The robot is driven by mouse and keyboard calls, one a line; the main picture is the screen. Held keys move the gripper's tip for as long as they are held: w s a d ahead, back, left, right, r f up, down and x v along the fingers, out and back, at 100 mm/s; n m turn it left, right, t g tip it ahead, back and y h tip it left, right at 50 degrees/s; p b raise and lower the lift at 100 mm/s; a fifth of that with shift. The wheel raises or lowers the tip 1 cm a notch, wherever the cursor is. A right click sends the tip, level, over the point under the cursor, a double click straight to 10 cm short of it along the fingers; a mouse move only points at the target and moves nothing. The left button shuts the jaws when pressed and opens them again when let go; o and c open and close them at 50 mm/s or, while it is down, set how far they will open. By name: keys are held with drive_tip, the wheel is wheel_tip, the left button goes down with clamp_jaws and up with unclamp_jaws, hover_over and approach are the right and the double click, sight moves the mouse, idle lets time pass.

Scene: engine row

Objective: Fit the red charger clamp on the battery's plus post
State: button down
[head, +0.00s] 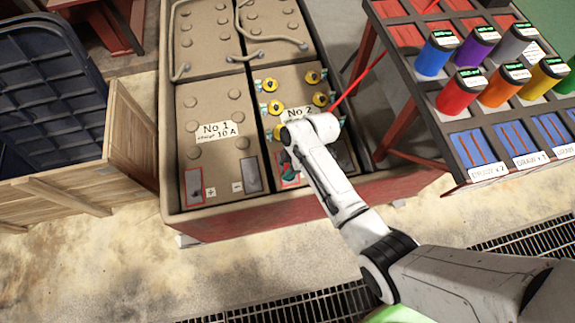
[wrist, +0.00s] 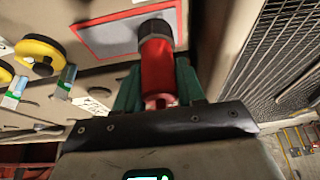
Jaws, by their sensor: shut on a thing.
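My gripper (head: 289,173) is over the front of the No 2 battery (head: 287,83) in the head view, mostly hidden by my arm. In the wrist view its green fingers (wrist: 158,88) are shut on the red charger clamp (wrist: 157,68), a red cylinder with a dark collar at its far end. That end is close to a grey pad with a red border (wrist: 108,32). I cannot tell if they touch. The red-bordered pad also shows beside my gripper in the head view (head: 290,184). The plus post itself is not clearly visible. A red cable (head: 357,85) runs up and right.
The No 1 battery (head: 207,120) stands at left in the same tray (head: 230,215). Yellow caps (head: 270,85) are on the No 2 battery. A rack with coloured cylinders (head: 455,92) stands at right, a wooden crate (head: 128,135) at left.

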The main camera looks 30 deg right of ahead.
drive_tip(key=c, duration=0.6)
unclamp_jaws()
drive_tip(key=p+v, duration=0.2)
drive_tip(key=v, duration=0.8)
drive_tip(key=shift+d+r, duration=0.2)
drive_tip(key=shift+r, duration=0.15)
drive_tip(key=shift+s, duration=0.1)
drive_tip(key=s+d+r+m+h+p, duration=0.2)
drive_tip(key=s+r+m, duration=0.4)
drive_tip(key=s, duration=0.5)
drive_tip(key=s+d+r+m+h+p, duration=0.2)
drive_tip(key=s+r+m, duration=0.4)
drive_tip(key=s, duration=0.5)
drive_tip(key=m+p, duration=0.1)
drive_tip(key=m, duration=0.1)
drive_tip(key=shift+d+m+p, duration=0.15)
drive_tip(key=shift+m+p, duration=0.2)
drive_tip(key=shift+m, duration=0.05)
